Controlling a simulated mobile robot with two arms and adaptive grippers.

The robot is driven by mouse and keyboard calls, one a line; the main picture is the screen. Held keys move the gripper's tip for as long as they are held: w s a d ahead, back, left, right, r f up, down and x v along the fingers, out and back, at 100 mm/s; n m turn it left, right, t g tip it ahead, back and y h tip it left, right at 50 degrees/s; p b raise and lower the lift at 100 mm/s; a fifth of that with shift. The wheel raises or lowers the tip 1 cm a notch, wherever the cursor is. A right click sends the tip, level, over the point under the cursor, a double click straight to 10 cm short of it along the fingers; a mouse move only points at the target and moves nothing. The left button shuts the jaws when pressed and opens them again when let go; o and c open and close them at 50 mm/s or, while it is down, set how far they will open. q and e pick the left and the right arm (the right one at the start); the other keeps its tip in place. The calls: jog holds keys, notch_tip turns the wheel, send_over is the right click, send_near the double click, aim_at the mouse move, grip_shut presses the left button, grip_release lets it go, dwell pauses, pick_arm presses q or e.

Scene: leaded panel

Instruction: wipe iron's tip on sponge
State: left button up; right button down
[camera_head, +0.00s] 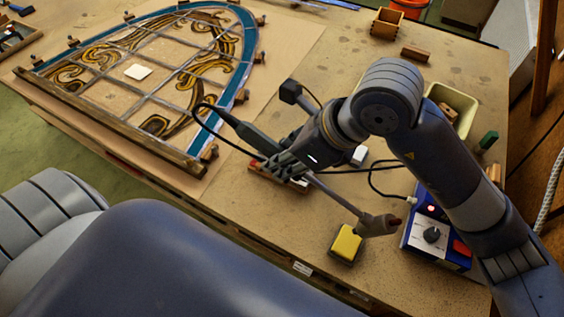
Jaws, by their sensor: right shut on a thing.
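My right gripper (285,164) is shut on the soldering iron (324,191). The iron's dark handle and cable stick out up-left of the fingers, and its shaft runs down-right to a thick grey-brown head. The narrow lower end of that head is at the upper right edge of the yellow sponge (346,243). I cannot tell whether it touches the sponge or hangs just above it. The sponge sits in a small dark tray near the table's front edge. My left gripper is not in view.
A blue soldering station (433,236) with a dial and a lit red light stands right of the sponge. The leaded panel (130,73) lies at the left. A cream bin (456,104) is behind my right arm. Black cables cross the table (330,95).

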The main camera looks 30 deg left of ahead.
jog(key=shift+f, duration=0.4)
jog(key=shift+w+f+b, duration=0.15)
jog(key=shift+f+b, duration=0.15)
jog(key=shift+f, duration=0.05)
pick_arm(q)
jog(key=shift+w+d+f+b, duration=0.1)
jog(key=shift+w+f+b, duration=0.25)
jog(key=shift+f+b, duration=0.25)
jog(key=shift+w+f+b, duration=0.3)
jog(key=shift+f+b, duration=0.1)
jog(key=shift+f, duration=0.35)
pick_arm(e)
jog(key=shift+f, duration=2.05)
pick_arm(q)
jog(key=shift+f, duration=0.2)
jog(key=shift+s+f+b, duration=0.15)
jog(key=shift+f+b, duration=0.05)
jog(key=shift+b, duration=0.15)
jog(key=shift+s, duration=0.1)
